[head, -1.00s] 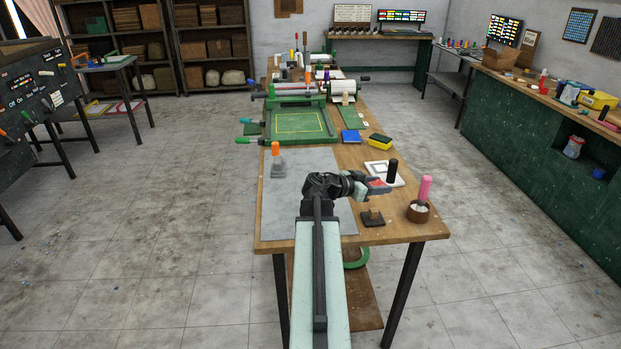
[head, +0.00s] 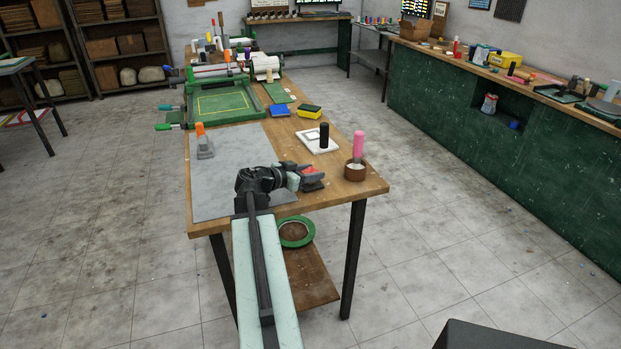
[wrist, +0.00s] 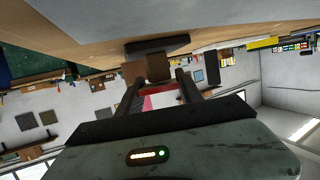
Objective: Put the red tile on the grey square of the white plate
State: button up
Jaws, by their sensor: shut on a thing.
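My gripper (head: 308,178) is shut on the red tile (head: 311,170), above the near right part of the table. In the wrist view a sliver of the red tile (wrist: 166,97) shows between the fingers (wrist: 160,88); the rest of it is hidden. The white plate (head: 306,145) lies flat on the table beyond the gripper, apart from it. Its grey square (head: 313,136) shows partly, with a black upright cylinder (head: 324,135) covering the right part of the plate.
A brown pot (head: 354,171) with a pink-handled tool (head: 359,145) stands right of the gripper. A dark slab with a wooden block (wrist: 157,47) is close to the fingers. A grey sheet (head: 235,165) with an orange-handled tool (head: 202,138) lies left. A yellow sponge (head: 309,112) lies behind the plate.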

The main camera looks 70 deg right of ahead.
jog(key=shift+f, duration=0.15)
jog(key=o, duration=1.4)
jog(key=shift+c, duration=0.2)
